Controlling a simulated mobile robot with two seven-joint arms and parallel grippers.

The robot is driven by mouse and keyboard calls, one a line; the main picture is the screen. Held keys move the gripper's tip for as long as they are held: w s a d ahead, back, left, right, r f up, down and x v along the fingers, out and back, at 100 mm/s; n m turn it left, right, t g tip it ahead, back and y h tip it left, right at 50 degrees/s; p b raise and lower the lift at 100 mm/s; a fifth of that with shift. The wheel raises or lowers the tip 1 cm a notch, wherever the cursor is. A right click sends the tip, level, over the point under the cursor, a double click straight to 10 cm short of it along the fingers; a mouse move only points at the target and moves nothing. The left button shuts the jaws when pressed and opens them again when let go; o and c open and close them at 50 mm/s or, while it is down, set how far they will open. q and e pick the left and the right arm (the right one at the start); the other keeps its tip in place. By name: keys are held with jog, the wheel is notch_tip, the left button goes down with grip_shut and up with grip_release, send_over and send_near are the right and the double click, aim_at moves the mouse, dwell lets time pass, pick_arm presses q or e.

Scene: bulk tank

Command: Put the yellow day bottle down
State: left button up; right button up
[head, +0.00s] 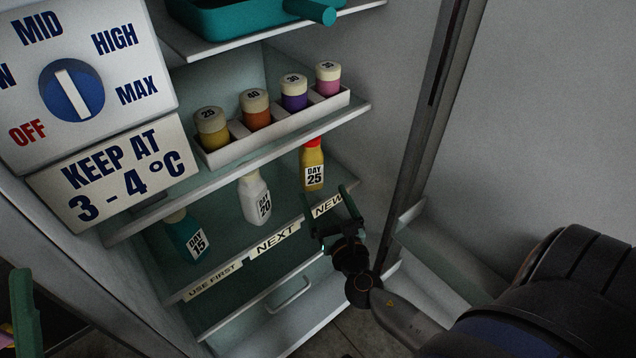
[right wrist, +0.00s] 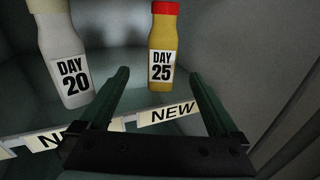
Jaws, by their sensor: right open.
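The yellow day bottle (head: 313,167) has a red cap and a "DAY 25" label. It stands upright on the lower glass shelf of the fridge, behind the "NEW" label (head: 328,206). It also shows in the right wrist view (right wrist: 163,45), ahead of the fingers and apart from them. My right gripper (head: 335,213) is open and empty in front of the shelf edge; its spread fingers show in the wrist view (right wrist: 161,95). Part of my left gripper (head: 22,310) shows at the left edge of the head view.
A white "DAY 20" bottle (head: 255,198) stands behind "NEXT" (head: 277,240). A teal "DAY 15" bottle (head: 187,237) stands behind "USE FIRST" (head: 213,282). A rack (head: 225,156) of capped jars is on the shelf above. The fridge's side frame (head: 420,140) is close right of my gripper.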

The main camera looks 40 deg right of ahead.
jog(key=s+a+r+m+t+y, duration=0.2)
jog(key=s+a+r+m+y, duration=0.2)
jog(key=a+r+m+y, duration=0.9)
jog(key=s+a+r+m+t+y, duration=0.1)
jog(key=s+a+r+m+y, duration=0.1)
jog(key=s+r, duration=0.3)
jog(key=s+a+r+m+t+y, duration=0.1)
jog(key=s+a+r+m+y, duration=0.2)
jog(key=r, duration=0.9)
jog(key=s+m+y, duration=0.2)
jog(key=shift+t+y, duration=0.3)
jog(key=shift+t, duration=0.1)
jog(key=shift+c, duration=0.3)
